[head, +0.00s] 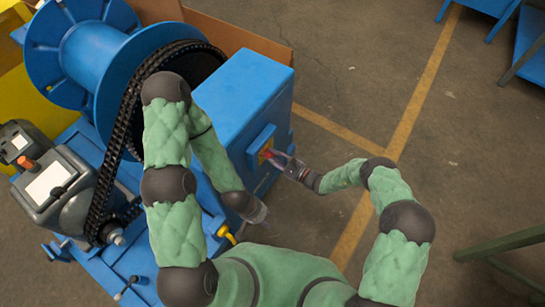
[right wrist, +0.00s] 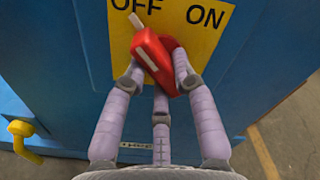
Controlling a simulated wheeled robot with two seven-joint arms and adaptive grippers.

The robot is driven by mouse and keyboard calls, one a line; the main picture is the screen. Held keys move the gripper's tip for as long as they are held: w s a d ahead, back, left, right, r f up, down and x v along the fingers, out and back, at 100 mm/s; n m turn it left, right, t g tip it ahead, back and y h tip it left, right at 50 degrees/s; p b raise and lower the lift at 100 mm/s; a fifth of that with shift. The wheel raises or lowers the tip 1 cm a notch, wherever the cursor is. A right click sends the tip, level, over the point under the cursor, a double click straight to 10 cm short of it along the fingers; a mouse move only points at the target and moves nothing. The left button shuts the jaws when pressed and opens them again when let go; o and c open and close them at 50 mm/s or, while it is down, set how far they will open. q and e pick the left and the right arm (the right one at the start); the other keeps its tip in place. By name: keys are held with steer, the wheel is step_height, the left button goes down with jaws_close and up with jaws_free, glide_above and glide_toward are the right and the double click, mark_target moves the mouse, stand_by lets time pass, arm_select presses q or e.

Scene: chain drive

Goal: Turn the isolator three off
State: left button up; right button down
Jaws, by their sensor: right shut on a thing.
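The isolator's red handle (right wrist: 152,50) sits on a yellow plate (right wrist: 208,45) marked OFF at left and ON at right. The handle is tilted, its upper end leaning left towards OFF, and carries a pale stripe. My right gripper (right wrist: 158,68) is shut on the handle, its fingers on both sides and below. In the head view the right gripper (head: 283,165) reaches the plate on the blue cabinet's side, and the red handle shows small. My left gripper (head: 260,212) hangs near the cabinet's lower front, apart from the handle; its fingers are too small to read.
The blue cabinet (head: 245,85) stands beside a blue drum (head: 95,60) with a black chain (head: 120,130). A grey motor box (head: 50,180) is at left. A yellow knob (right wrist: 20,128) sticks out left of the plate.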

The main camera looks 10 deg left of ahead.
steer(key=shift+n, duration=0.4)
steer(key=c, duration=1)
jaws_free()
steer(key=v, duration=1.2)
steer(key=shift+f, duration=0.1)
